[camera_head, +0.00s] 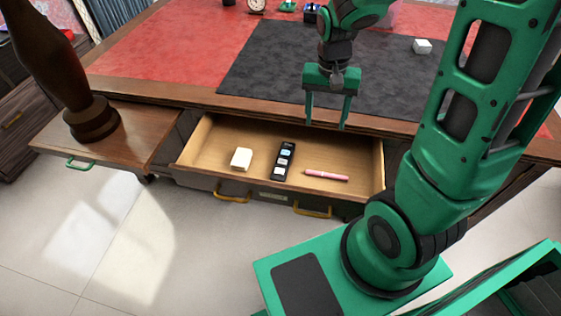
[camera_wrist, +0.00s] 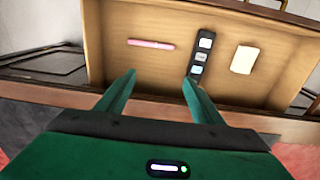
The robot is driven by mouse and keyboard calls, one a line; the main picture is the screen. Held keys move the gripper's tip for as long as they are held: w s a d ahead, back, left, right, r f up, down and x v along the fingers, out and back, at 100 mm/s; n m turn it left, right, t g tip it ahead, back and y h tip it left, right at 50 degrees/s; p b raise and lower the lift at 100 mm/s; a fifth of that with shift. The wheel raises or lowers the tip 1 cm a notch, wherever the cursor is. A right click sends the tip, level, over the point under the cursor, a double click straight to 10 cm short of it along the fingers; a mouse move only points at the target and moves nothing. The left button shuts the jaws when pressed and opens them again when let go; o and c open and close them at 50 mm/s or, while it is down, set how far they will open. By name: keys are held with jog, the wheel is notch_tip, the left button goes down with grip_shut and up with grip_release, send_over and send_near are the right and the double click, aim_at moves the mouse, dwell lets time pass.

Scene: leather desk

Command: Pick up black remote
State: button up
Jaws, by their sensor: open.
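The black remote (camera_head: 283,161) lies in the open drawer, between a white block and a pink pen. It has several light buttons along its length. In the wrist view the remote (camera_wrist: 200,58) lies beyond my right fingertip, which overlaps its near end in the picture. My gripper (camera_head: 326,126) is open and empty. It points down above the back part of the drawer, close to the desk's front edge. In the wrist view my gripper (camera_wrist: 158,76) shows both fingers spread, with nothing between them.
The wooden drawer (camera_head: 215,145) also holds the white block (camera_head: 241,158) and the pink pen (camera_head: 326,175). The desk edge (camera_head: 200,101) runs behind it. A dark mat (camera_head: 270,75) and a small white cube (camera_head: 422,46) are on the desk. A brown wooden object (camera_head: 92,120) stands at left.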

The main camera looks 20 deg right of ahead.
jog(key=w+a+f, duration=0.6)
jog(key=a+f, duration=0.3)
send_over(283, 159)
jog(key=f, duration=0.4)
jog(key=shift+s+a+f, duration=0.1)
jog(key=shift+s+f, duration=0.1)
jog(key=shift+w+d+f, duration=0.1)
jog(key=shift+w+f, duration=0.05)
jog(key=shift+f, duration=0.9)
jog(key=shift+w+d+f, duration=0.1)
jog(key=shift+w+f, duration=0.05)
jog(key=shift+f, duration=0.9)
jog(key=shift+w+f, duration=0.15)
jog(key=shift+f, duration=0.9)
jog(key=c, duration=1.2)
